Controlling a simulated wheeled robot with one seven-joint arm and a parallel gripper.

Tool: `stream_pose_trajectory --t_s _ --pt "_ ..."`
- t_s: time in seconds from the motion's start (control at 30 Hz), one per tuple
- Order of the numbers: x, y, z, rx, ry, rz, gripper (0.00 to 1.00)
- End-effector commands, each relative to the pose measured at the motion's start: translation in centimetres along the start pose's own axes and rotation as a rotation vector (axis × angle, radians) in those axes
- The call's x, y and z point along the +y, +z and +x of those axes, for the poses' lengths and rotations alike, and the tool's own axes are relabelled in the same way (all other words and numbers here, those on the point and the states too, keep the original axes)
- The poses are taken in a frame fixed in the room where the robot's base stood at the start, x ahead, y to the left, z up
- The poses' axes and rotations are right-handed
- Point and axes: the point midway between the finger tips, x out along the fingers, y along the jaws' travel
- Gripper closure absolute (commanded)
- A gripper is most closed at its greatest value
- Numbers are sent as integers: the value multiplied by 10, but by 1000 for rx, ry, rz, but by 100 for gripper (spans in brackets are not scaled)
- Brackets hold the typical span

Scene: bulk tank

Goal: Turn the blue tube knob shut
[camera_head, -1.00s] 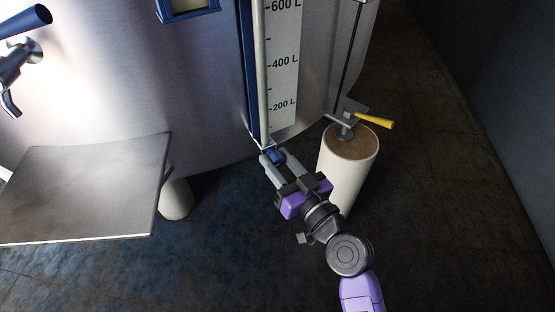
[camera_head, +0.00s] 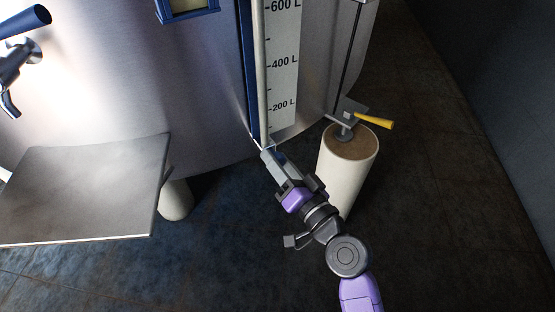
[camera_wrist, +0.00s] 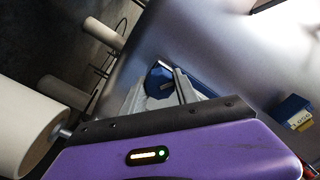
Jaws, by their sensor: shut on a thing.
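The blue tube knob (camera_wrist: 155,78) sits at the foot of the level tube, seen in the wrist view between my grey fingers. In the head view my fingers almost wholly hide it. My gripper (camera_head: 271,157) is shut on the knob, and its fingers also show in the wrist view (camera_wrist: 164,84). The pale level tube (camera_head: 262,70) runs upright on the tank (camera_head: 215,90), between a blue strip and a white litre scale (camera_head: 282,65).
A cream cylinder (camera_head: 347,172) with a yellow-handled valve (camera_head: 375,122) stands close right of my gripper. A flat metal platform (camera_head: 80,190) is at the left. A blue box (camera_wrist: 292,108) is on the tank wall.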

Motion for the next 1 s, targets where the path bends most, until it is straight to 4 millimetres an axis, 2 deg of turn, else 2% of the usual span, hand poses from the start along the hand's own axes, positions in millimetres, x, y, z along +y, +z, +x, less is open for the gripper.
stream_pose_trajectory --t_s 0.6,1.0 --pt "0 0 0 20 -2 586 100" --pt "0 1 0 32 -4 884 100"
